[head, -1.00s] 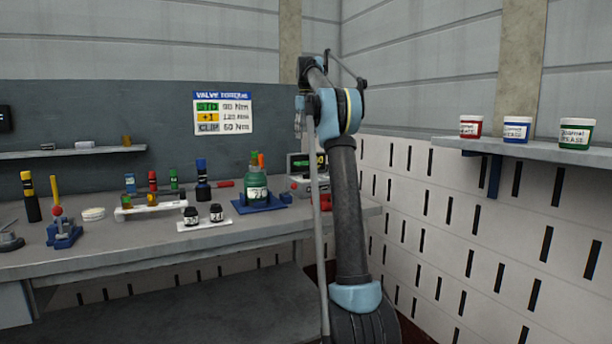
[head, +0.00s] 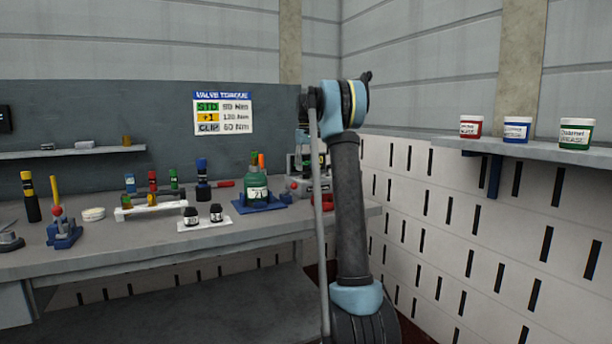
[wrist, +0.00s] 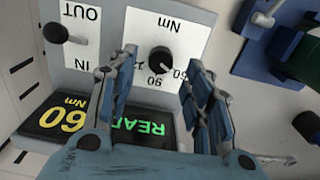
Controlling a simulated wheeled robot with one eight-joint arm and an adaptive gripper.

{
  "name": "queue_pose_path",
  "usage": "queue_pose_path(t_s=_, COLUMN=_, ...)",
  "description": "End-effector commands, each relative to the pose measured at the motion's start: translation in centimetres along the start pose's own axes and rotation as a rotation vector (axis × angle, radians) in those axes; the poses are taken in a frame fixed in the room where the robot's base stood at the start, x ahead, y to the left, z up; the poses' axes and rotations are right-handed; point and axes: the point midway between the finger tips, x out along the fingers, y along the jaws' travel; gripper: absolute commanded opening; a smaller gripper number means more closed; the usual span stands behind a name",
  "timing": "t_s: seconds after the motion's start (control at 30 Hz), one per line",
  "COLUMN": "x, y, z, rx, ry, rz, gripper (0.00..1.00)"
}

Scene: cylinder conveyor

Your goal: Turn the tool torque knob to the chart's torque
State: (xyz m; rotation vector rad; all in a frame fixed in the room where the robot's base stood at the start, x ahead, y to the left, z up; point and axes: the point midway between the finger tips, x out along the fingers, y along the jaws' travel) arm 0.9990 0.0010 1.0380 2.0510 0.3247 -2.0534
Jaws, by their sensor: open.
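The torque knob (wrist: 161,60) is a small black round knob on a white dial plate (wrist: 178,28) marked Nm, on a grey tool box (head: 311,187). My gripper (wrist: 159,66) is open. In the wrist view its two blue fingers frame the knob, one at each side; I cannot tell whether they touch it. The knob's exact pointing is unclear. The black display (wrist: 95,122) reads 60 Nm in yellow, with green letters partly hidden by a finger. The valve torque chart (head: 223,113) on the back panel lists STD, +1 and CLIP rows; STD seems to read 90 Nm.
An IN/OUT lever (wrist: 55,33) stands beside the dial. A green bottle (head: 256,186) on a blue stand (head: 262,205) is left of the tool. Several coloured tools and two black jars stand on the grey bench (head: 120,250). A shelf (head: 550,150) with pots is at right.

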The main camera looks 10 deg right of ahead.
Motion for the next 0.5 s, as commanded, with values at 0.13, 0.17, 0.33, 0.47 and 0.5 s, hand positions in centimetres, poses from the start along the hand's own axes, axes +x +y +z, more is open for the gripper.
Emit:
queue_pose_path(t_s=0.13, x=1.9, y=0.0, z=0.0, rx=0.0, ry=0.0, rz=0.0, gripper=0.46)
queue_pose_path(t_s=0.17, x=2.2, y=0.0, z=0.0, rx=0.0, ry=0.0, rz=0.0, gripper=0.46)
queue_pose_path(t_s=0.33, x=3.2, y=0.0, z=0.0, rx=0.0, ry=0.0, rz=0.0, gripper=0.46)
queue_pose_path(t_s=0.47, x=3.4, y=0.0, z=0.0, rx=0.0, ry=0.0, rz=0.0, gripper=0.46)
queue_pose_path(t_s=0.5, x=3.5, y=0.0, z=0.0, rx=0.0, ry=0.0, rz=0.0, gripper=0.46)
